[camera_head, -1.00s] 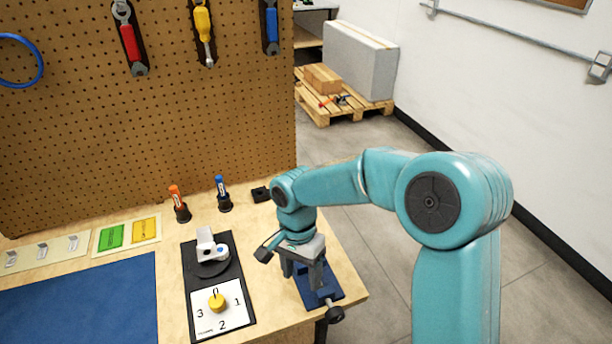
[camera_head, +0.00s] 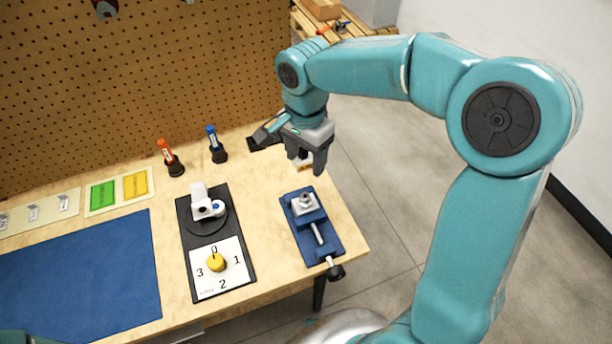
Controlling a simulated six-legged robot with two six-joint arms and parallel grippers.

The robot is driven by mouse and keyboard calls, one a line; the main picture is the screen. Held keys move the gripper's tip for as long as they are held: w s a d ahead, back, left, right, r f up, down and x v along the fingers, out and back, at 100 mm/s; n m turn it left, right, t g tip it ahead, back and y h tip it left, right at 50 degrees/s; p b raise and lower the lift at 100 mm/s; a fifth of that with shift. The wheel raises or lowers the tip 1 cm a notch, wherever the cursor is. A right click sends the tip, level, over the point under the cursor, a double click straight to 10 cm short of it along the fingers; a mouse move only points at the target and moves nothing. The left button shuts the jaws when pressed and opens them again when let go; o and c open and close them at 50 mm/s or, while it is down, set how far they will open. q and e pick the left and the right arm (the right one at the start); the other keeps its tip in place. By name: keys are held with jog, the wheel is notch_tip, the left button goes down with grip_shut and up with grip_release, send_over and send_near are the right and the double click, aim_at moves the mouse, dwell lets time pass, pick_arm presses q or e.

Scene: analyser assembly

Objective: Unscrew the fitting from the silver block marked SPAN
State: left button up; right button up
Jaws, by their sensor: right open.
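A small silver block with a fitting (camera_head: 306,200) on top sits in the blue vise (camera_head: 329,242) near the table's right edge. Any SPAN marking on it is too small to read. My right gripper (camera_head: 306,164) is open, with its fingers pointing down, above the table just behind the vise and apart from the block. A small pale thing shows between and behind its fingers; I cannot tell what it is. My left gripper is out of view.
Left of the vise stands a black base with a white part (camera_head: 206,206) and a yellow dial (camera_head: 216,262). Behind are an orange marker (camera_head: 168,153) and a blue marker (camera_head: 215,142) in holders. A blue mat (camera_head: 80,280) lies clear at left.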

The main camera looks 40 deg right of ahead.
aim_at(306, 196)
notch_tip(306, 196, down, 13)
jog(key=shift+s+r, duration=0.1)
dwell(0.3)
jog(key=c, duration=1.1)
jog(key=n, duration=0.4)
jog(key=n, duration=0.2)
jog(key=shift+r+n+p, duration=0.1)
jog(key=shift+n+p, duration=0.2)
jog(key=shift+p, duration=0.1)
jog(key=shift+n, duration=0.7)
